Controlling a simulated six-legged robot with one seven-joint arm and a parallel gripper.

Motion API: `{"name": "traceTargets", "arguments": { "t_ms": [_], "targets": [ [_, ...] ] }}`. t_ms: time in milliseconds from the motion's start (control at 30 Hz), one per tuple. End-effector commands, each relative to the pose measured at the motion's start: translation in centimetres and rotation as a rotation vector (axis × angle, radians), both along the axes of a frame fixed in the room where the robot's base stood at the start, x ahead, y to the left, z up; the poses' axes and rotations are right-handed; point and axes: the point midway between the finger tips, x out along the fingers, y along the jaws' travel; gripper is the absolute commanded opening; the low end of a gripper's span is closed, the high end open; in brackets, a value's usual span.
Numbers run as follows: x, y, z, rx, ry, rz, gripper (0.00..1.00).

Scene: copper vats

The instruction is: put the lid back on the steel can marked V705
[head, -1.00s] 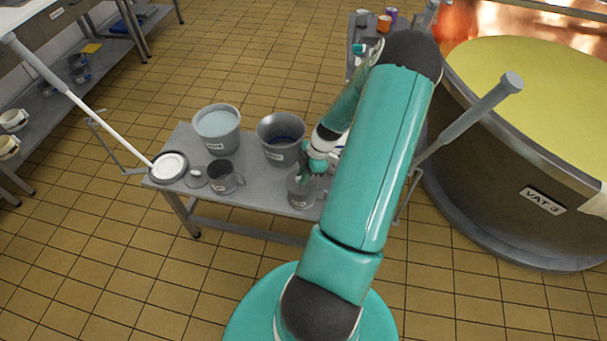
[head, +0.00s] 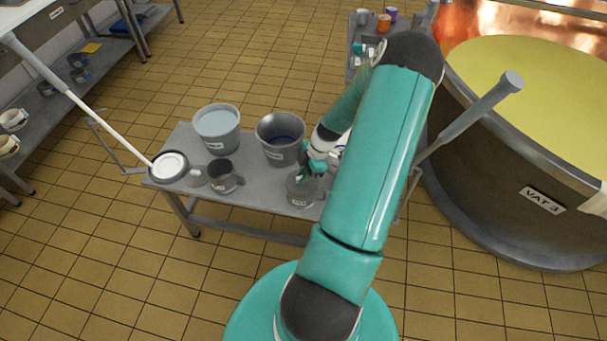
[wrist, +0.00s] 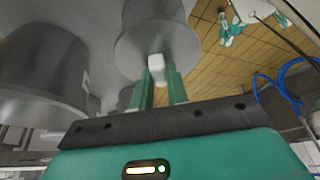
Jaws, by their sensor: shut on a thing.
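A steel can (head: 301,193) with a pale label stands at the right front of the grey table, partly hidden by my arm. Its label is too small to read. My gripper (head: 312,174) is right above this can. In the wrist view my gripper (wrist: 161,88) has its two green fingers shut on the pale knob (wrist: 156,68) of a round grey lid (wrist: 157,48). A grey can body (wrist: 152,12) shows directly behind the lid. I cannot tell whether the lid rests on the rim or is slightly apart from it.
On the table (head: 250,194) stand a bucket of pale liquid (head: 217,130), a grey bucket (head: 281,140), an open dark can (head: 223,177) with a small round piece beside it, and a white-centred round dish (head: 169,166). Vat 3 (head: 500,165) stands at right.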

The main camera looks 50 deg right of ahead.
Motion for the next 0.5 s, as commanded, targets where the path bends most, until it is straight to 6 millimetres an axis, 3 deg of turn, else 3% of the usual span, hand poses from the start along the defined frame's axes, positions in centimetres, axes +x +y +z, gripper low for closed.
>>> {"name": "traceTargets", "arguments": {
  "t_ms": [400,433,500],
  "targets": [
    [0.02,0.00,-0.03,0.000,0.000,0.000,0.00],
    [0.02,0.00,-0.03,0.000,0.000,0.000,0.17],
    [0.02,0.00,-0.03,0.000,0.000,0.000,0.31]
  ]
}}
